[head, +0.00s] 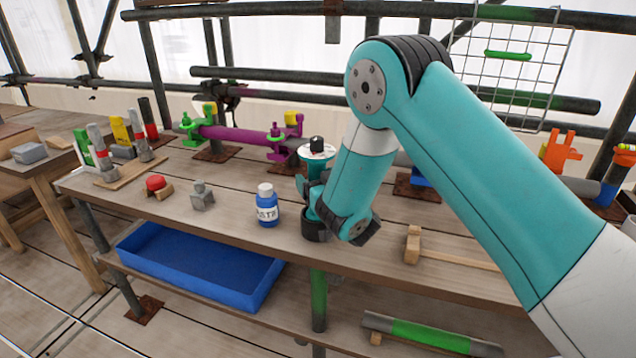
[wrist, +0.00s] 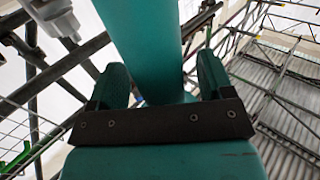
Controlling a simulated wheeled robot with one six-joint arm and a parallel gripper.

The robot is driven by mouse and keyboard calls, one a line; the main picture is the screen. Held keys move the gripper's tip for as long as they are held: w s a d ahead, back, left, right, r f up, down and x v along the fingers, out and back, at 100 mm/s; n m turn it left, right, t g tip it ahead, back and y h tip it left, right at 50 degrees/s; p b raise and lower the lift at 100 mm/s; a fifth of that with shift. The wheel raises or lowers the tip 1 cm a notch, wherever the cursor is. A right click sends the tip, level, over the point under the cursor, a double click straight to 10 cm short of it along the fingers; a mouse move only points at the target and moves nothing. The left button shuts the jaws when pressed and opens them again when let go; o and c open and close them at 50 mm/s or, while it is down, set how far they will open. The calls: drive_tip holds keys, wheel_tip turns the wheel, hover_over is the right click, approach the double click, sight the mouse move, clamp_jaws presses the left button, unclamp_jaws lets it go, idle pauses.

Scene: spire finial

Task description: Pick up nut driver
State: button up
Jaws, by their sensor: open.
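I cannot single out the nut driver for certain. Several upright tools with grey, red, green and yellow parts (head: 101,148) stand at the left end of the bench in the head view, too small to name surely. My gripper shows in the wrist view (wrist: 162,75) with its two teal fingers apart and a teal arm link of mine seen between them. No tool shows between the fingers. In the head view my folded arm hangs over the middle of the bench, far right of the upright tools.
On the bench (head: 180,222) stand a red button-like piece (head: 156,184), a grey block (head: 202,196), a blue bottle (head: 267,208) and a wooden mallet (head: 413,245). A purple pipe (head: 238,137) lies behind. A blue tray (head: 200,267) sits below. A wire grid (head: 512,68) hangs at upper right.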

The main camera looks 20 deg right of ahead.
clamp_jaws()
drive_tip(key=shift+r, duration=0.1)
drive_tip(key=shift+r, duration=0.1)
